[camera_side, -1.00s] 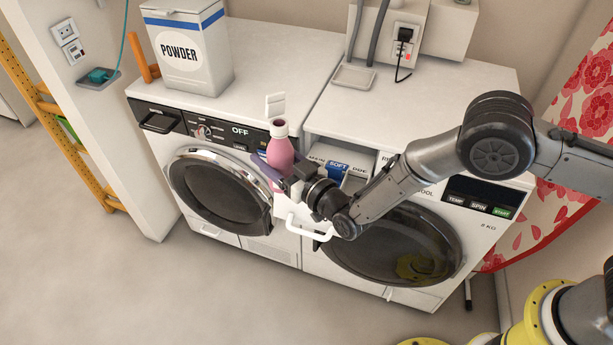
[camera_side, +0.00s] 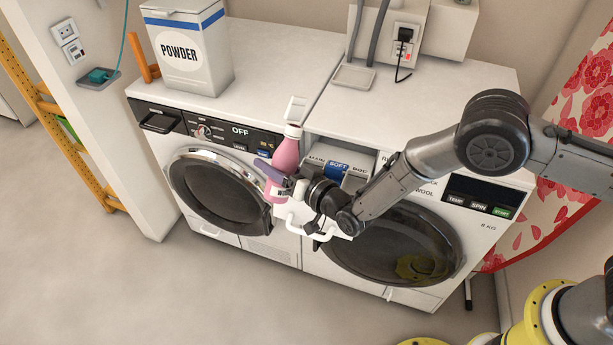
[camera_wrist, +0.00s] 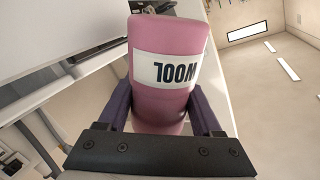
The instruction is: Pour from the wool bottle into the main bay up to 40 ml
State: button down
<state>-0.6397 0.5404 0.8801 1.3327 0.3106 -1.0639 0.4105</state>
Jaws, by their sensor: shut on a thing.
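The wool bottle (camera_side: 285,158) is pink with a white neck, its flip cap (camera_side: 296,106) standing open above it. It leans slightly to the right in the side view. My gripper (camera_side: 270,175) is shut on it. In the wrist view the bottle (camera_wrist: 168,65) shows its WOOL label upside down between the two purple fingers of my gripper (camera_wrist: 160,120). The detergent drawer (camera_side: 335,172) is pulled out of the right machine, just right of the bottle. Its MAIN bay (camera_side: 316,161) is at the left, partly hidden by the bottle and my gripper. The liquid level in it cannot be seen.
A blue SOFT compartment (camera_side: 337,167) and another compartment (camera_side: 357,177) lie right of the main bay. A POWDER box (camera_side: 188,50) stands on the left machine. A white handle (camera_side: 310,232) is below the drawer. The air left of the bottle is free.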

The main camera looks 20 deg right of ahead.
jog(key=shift+w+d+m, duration=0.1)
jog(key=shift+m, duration=0.4)
jog(key=shift+a+f+m+g, duration=0.25)
jog(key=shift+m+g, duration=0.15)
jog(key=shift+m, duration=0.4)
jog(key=shift+s+a+r+y, duration=0.15)
jog(key=shift+s+r+y, duration=0.05)
jog(key=shift+s+y, duration=0.1)
jog(key=shift+a+r+m, duration=0.2)
jog(key=shift+r+m, duration=0.05)
jog(key=shift+m, duration=0.35)
jog(key=shift+s+a+f+m+g+y, duration=0.3)
jog(key=shift+m+g, duration=0.1)
jog(key=shift+m, duration=0.3)
dwell(1.9)
jog(key=shift+s+a+m+g, duration=0.15)
jog(key=shift+m+g, duration=0.15)
jog(key=shift+m, duration=0.4)
dwell(1.8)
jog(key=shift+y, duration=0.3)
dwell(0.4)
